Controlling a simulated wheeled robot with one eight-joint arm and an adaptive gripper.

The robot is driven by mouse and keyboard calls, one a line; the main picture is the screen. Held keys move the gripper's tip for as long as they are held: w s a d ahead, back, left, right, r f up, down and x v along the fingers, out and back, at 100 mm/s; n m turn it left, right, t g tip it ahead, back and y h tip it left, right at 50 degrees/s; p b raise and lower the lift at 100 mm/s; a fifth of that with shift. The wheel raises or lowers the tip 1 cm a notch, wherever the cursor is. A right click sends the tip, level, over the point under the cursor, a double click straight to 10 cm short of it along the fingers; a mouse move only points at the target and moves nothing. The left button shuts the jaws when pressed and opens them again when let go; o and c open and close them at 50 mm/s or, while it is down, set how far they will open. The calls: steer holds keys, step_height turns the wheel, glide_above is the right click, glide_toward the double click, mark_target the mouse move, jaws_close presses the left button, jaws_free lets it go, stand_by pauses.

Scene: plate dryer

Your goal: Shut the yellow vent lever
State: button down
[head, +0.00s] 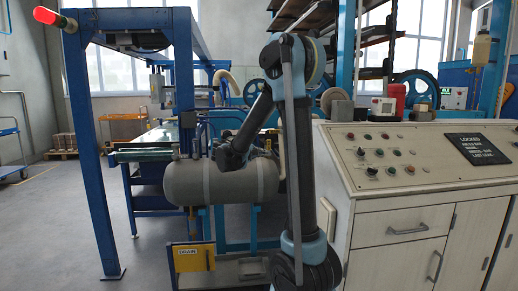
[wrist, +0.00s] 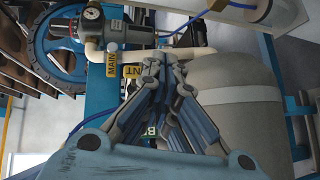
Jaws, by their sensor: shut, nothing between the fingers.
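My gripper (wrist: 164,60) is shut, its fingertips together and empty, in the wrist view. It points at the pipework beside the grey tank (wrist: 248,90). A yellow tag (wrist: 133,71) whose visible letters read "NT" sits just left of the fingertips; the rest of it is hidden. I cannot make out the yellow vent lever itself or its position; the fingers cover the area behind them. In the head view my gripper (head: 222,158) is at the upper side of the tank (head: 220,183). Whether it touches anything there I cannot tell.
A "MAIN" tag (wrist: 111,65), a pressure gauge (wrist: 93,14) and a cream pipe (wrist: 190,54) are close to the fingers. A blue handwheel (wrist: 58,50) is at the left. In the head view, a yellow "DRAIN" plate (head: 193,257) is below the tank and a control console (head: 420,160) stands right.

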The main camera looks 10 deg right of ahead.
mark_target(269, 148)
steer(key=w+a+n+t, duration=0.1)
steer(key=w+a+t, duration=0.1)
steer(key=w+a, duration=0.3)
steer(key=shift+w+a+r+n+h, duration=0.15)
steer(key=shift+a+r+n+h, duration=0.2)
steer(key=shift+a, duration=0.25)
steer(key=shift+d, duration=0.1)
steer(key=x, duration=0.9)
steer(key=shift+w+d, duration=0.25)
steer(key=shift+w, duration=0.1)
steer(key=shift+a+r, duration=0.15)
steer(key=shift+a, duration=0.05)
